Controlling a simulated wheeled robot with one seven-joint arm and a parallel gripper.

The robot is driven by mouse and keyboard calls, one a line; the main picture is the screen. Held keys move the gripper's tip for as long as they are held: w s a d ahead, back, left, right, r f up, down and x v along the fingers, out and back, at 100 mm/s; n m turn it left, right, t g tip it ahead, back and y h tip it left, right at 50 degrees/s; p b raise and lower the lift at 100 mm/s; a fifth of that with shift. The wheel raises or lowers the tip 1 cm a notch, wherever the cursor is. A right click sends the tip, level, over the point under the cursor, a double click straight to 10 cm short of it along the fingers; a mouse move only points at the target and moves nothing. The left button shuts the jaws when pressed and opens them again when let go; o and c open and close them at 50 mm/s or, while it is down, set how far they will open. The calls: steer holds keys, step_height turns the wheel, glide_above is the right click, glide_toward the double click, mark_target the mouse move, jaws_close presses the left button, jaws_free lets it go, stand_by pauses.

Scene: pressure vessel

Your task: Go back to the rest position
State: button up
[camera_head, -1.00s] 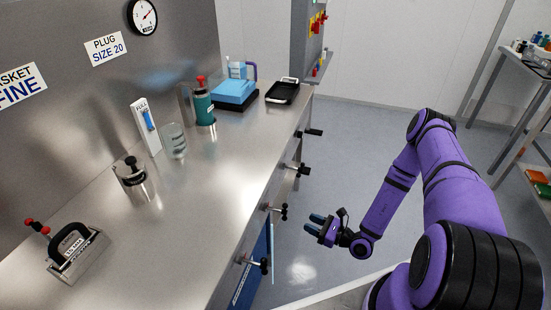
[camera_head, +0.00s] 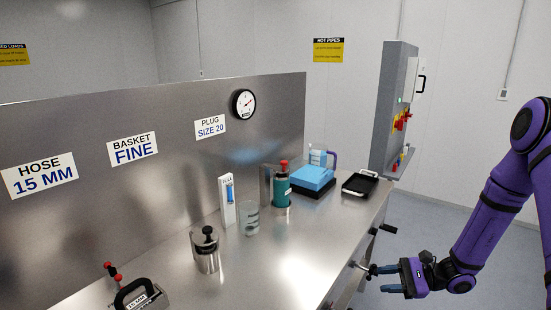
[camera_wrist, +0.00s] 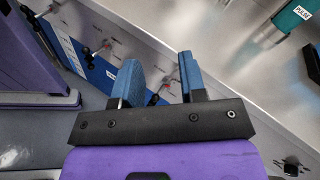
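My gripper (camera_head: 390,280) is at the lower right in the head view, beside the front edge of the steel bench (camera_head: 290,262). My purple arm reaches down to it from the right edge. In the wrist view, my gripper (camera_wrist: 160,82) shows two blue fingers standing apart with nothing between them. Behind the fingers are the bench's blue front panel (camera_wrist: 85,65) and black-knobbed handles.
On the bench stand a teal cylinder (camera_head: 282,190), a glass beaker (camera_head: 249,219), a steel canister (camera_head: 205,250), a blue box (camera_head: 313,178) and a black tray (camera_head: 360,183). A grey cabinet (camera_head: 392,105) stands beyond. The floor at right is clear.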

steer(key=s+a+r+n+g+h, duration=0.15)
steer(key=s+r+n+h, duration=0.3)
steer(key=r, duration=0.65)
steer(key=s+a+r+n+g+h, duration=0.1)
steer(key=s+r+n+g+h, duration=0.3)
steer(key=r, duration=0.6)
steer(key=s+d+r+n+t+h, duration=0.3)
steer(key=s+r+n+t+h, duration=0.3)
steer(key=s+r, duration=0.9)
steer(key=shift+s+r+t+h, duration=0.45)
steer(key=shift+t+h, duration=0.3)
steer(key=shift+t, duration=0.6)
steer(key=shift+a, duration=0.15)
